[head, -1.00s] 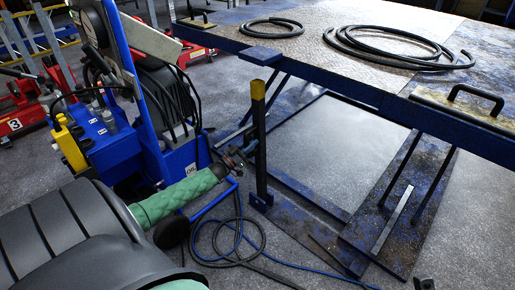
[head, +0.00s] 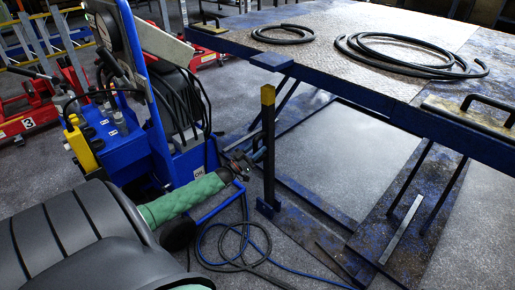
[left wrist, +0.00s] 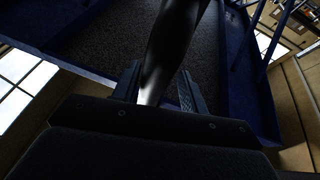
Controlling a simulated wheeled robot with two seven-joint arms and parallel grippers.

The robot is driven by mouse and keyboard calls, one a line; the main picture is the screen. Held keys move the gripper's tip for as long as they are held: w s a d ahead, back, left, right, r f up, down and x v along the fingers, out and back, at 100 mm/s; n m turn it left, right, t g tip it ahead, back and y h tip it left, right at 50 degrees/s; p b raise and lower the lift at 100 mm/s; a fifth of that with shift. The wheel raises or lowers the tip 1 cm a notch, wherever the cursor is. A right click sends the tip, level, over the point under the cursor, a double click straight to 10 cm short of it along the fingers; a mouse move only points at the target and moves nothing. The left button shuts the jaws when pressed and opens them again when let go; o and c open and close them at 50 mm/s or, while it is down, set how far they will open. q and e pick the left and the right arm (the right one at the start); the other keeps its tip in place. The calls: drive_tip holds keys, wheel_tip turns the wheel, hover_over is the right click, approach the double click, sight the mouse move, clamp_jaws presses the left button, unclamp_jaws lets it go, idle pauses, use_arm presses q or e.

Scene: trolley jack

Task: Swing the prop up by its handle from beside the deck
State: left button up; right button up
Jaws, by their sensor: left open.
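The prop (head: 268,160) is a dark upright post with a yellow top end (head: 268,95). It stands beside the near edge of the blue deck (head: 340,92), its foot near a floor plate. My left gripper (head: 243,166), on a green-sleeved arm, is open just left of the post, around its mid-height and below the yellow end. In the left wrist view a dark bar (left wrist: 172,45) runs in line with the gap between the open fingers (left wrist: 160,88). I cannot tell whether they touch it. My right gripper is not in view.
A blue wheeled machine (head: 120,140) with hoses stands at the left, close to my left arm. Loose cables (head: 235,245) lie on the floor below the gripper. Coiled black hoses (head: 410,55) lie on the deck. Red jacks (head: 40,110) stand at the far left.

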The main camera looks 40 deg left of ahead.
use_arm(q)
drive_tip(key=v, duration=0.7)
drive_tip(key=shift+p, duration=0.4)
drive_tip(key=shift+s, duration=0.15)
